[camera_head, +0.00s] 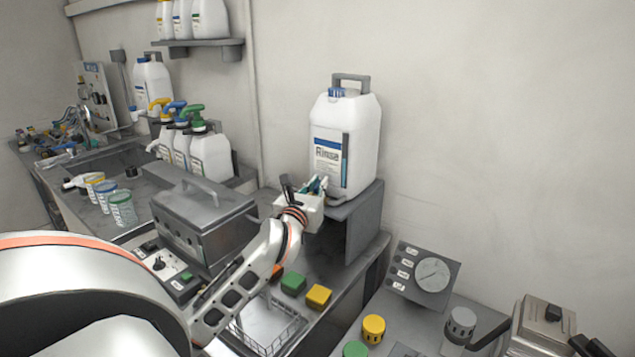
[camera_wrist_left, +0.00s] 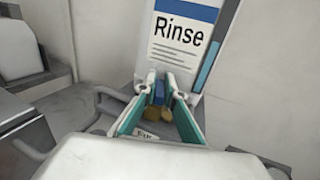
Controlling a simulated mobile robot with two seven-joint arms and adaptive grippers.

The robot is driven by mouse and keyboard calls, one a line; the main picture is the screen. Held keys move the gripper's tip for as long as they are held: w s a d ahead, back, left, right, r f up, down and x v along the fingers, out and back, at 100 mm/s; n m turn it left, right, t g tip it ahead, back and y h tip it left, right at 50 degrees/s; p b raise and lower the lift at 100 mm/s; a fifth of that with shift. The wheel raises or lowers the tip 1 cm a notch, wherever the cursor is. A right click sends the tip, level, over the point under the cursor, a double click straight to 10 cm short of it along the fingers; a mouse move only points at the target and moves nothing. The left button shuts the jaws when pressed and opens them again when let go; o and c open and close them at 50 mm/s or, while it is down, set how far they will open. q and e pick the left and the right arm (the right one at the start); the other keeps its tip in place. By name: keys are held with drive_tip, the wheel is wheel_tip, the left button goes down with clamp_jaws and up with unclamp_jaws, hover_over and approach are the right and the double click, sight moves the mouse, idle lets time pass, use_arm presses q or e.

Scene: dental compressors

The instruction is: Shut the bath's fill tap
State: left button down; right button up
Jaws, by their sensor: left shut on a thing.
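A white canister labelled Rinse (camera_head: 345,140) stands on a grey stand (camera_head: 365,225) against the wall. Its label also fills the top of the left wrist view (camera_wrist_left: 185,35). My left gripper (camera_head: 317,186) is at the canister's lower front. In the left wrist view, its teal fingers (camera_wrist_left: 166,85) are closed in on a small tap with a blue part (camera_wrist_left: 158,92) and brass-coloured parts (camera_wrist_left: 182,115). The fingers hide much of the tap, so I cannot tell whether it is open or shut. My right gripper is out of view.
A lidded grey metal box (camera_head: 205,222) stands left of my left forearm. A dial gauge (camera_head: 432,275) is to the right.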

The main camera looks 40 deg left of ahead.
use_arm(q)
drive_tip(key=shift+r+m+t+h+p, duration=0.1)
drive_tip(key=shift+m+t+h+p, duration=0.75)
drive_tip(key=shift+m+h, duration=0.9)
drive_tip(key=shift+h+p, duration=0.35)
drive_tip(key=shift+h, duration=0.8)
drive_tip(key=c, duration=2.4)
unclamp_jaws()
drive_tip(key=shift+w, duration=0.1)
